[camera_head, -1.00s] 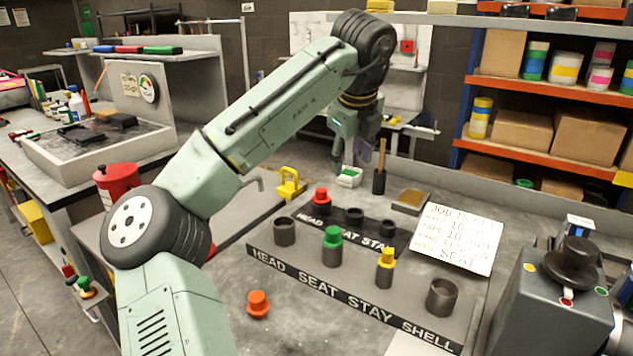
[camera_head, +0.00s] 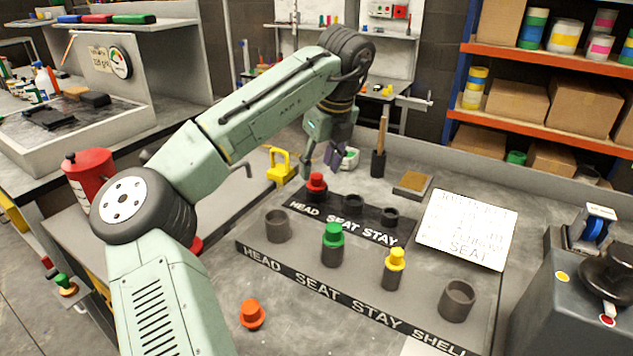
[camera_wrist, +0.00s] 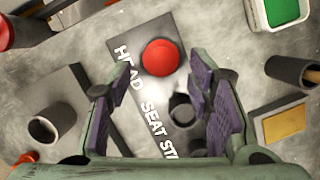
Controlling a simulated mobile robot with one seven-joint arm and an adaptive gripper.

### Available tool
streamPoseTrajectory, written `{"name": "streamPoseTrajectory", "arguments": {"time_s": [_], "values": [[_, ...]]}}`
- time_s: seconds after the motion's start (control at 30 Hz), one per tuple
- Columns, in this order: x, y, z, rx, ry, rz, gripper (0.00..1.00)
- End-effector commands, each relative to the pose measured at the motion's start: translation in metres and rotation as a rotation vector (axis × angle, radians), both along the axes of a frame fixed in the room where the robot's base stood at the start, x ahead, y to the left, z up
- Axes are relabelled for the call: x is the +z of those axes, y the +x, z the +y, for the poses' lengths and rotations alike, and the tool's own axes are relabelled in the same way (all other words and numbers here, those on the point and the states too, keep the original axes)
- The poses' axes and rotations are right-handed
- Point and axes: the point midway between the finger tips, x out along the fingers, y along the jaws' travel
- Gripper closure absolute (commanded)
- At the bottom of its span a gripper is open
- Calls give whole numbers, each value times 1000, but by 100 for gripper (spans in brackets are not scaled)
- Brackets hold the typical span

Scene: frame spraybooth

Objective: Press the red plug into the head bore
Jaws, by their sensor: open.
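The red plug (camera_head: 316,184) stands upright at the HEAD place of the small back rack (camera_head: 350,222). In the wrist view the red plug (camera_wrist: 160,57) shows from above, just beyond and between my fingertips. The head bore (camera_head: 278,226) is an open grey cup at the HEAD end of the larger front rack (camera_head: 340,300), and it looks empty. My gripper (camera_head: 322,166) is over the back rack, close to the red plug and pointing down. In the wrist view my gripper (camera_wrist: 160,85) is open, its purple pads apart with nothing held.
A green plug (camera_head: 333,236) and a yellow plug (camera_head: 395,261) sit in the front rack; the shell cup (camera_head: 457,302) is empty. An orange plug (camera_head: 252,314) lies on the bench. A yellow padlock-like item (camera_head: 281,166) and a tool holder (camera_head: 378,162) stand near my gripper.

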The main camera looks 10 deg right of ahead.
Motion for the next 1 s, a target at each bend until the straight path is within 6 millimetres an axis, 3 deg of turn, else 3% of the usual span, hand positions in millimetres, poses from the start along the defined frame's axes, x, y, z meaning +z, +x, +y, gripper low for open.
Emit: {"name": "streamPoseTrajectory", "arguments": {"time_s": [0.2, 0.47, 1.0], "values": [[-24, 7, 3, 0, 0, 0, 53], [-28, 8, 2, 1, -1, 0, 53], [-28, 8, 2, 1, -1, 0, 89]]}}
